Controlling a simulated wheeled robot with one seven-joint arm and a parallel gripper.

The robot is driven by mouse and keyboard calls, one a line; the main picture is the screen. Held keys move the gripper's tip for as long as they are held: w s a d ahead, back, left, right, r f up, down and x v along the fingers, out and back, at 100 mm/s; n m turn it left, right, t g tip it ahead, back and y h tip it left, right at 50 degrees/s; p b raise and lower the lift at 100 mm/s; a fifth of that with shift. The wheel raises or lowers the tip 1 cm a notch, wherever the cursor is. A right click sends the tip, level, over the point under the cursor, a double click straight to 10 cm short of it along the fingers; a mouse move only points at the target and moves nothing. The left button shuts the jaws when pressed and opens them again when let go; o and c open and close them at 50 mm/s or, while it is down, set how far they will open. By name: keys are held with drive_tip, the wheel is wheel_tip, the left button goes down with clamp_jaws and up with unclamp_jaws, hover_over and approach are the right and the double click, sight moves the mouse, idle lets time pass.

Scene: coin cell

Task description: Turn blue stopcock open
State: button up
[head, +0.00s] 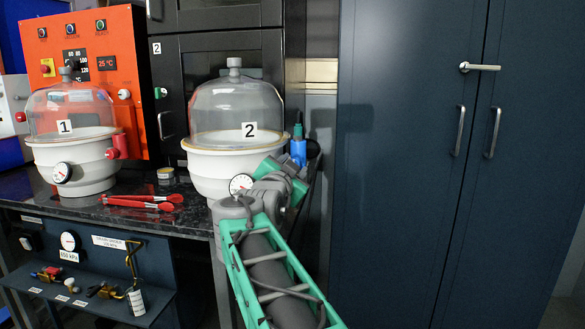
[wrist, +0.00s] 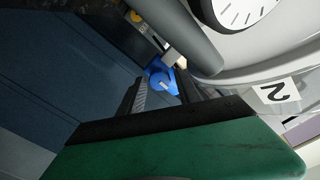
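The blue stopcock (head: 298,151) is on the right side of the white vacuum desiccator labelled 2 (head: 215,176), which has a clear dome. In the wrist view the blue stopcock (wrist: 162,79) shows between and just past the two dark fingers of my gripper (wrist: 158,84). The fingers are apart, one on each side of it, with no clear contact visible. In the head view my teal and grey arm reaches up to the desiccator's right side, and my fingertips are hard to make out there.
A second desiccator labelled 1 (head: 75,175) with a red stopcock (head: 117,147) stands on the left. Red tongs (head: 140,201) lie on the dark bench. A pressure gauge (head: 241,184) is on desiccator 2, close to my arm. A tall dark cabinet (head: 400,200) stands at right.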

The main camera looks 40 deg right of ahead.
drive_tip(key=shift+o, duration=0.8)
drive_tip(key=p+v, duration=0.1)
drive_tip(key=v, duration=0.7)
drive_tip(key=shift+r+p, duration=0.1)
drive_tip(key=shift+p, duration=0.2)
